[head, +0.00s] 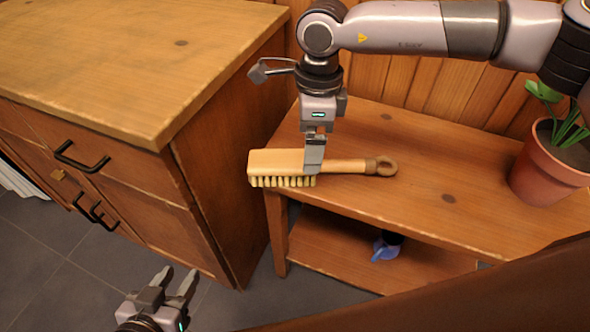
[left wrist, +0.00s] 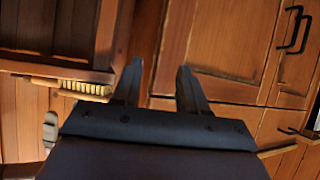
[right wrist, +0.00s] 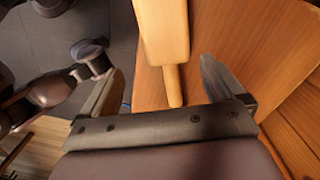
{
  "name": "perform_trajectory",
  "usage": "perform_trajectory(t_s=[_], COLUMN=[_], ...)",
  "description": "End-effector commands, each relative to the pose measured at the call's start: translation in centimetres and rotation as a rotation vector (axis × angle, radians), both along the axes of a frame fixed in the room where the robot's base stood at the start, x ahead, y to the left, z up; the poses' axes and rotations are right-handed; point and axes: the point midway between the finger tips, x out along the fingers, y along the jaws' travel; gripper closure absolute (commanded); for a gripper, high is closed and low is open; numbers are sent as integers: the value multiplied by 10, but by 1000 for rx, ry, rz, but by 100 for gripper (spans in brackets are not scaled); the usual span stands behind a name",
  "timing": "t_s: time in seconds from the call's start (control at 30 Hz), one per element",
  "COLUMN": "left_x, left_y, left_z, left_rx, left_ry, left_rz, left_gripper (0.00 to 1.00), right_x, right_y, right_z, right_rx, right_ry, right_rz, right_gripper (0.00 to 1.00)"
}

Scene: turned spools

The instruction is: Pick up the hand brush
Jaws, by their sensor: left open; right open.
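The hand brush (head: 278,162), with a pale wooden block, yellowish bristles and a handle with a darker ring end, lies on the low wooden bench (head: 430,190), its block end jutting past the left edge. My right gripper (head: 314,158) is open, reaching down over the brush where block meets handle. In the right wrist view the brush (right wrist: 172,85) shows between its spread fingers, with gaps visible at both sides. My left gripper (head: 177,284) is open and empty at lower left, apart from the brush. The left wrist view shows the bristles (left wrist: 88,88) beyond its fingers.
A wooden cabinet (head: 130,75) with black handles stands at left, close beside the bench. A potted plant (head: 545,165) stands at the bench's right end. A blue object (head: 387,246) lies on the lower shelf. The bench top between handle and pot is clear.

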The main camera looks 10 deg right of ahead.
Motion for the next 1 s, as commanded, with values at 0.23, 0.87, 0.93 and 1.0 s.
perform_trajectory(t_s=[0.23, 0.87, 0.93, 1.0], left_x=[1, 4, 4, 4], left_y=[-3, -11, -11, -11], left_z=[-2, 3, 3, 3], left_rx=[-2, -11, -11, -11], left_ry=[-8, -39, -39, -39], left_rz=[-7, -28, -28, -28], left_gripper=[57, 57, 57, 57], right_x=[9, 4, 4, 4], right_y=[-17, -17, -17, -17], right_z=[-9, -67, -67, -67], right_rx=[-63, -57, -57, -57], right_ry=[-32, -32, -32, -32], right_rz=[-4, -5, -5, -5], right_gripper=[4, 4, 4, 21])
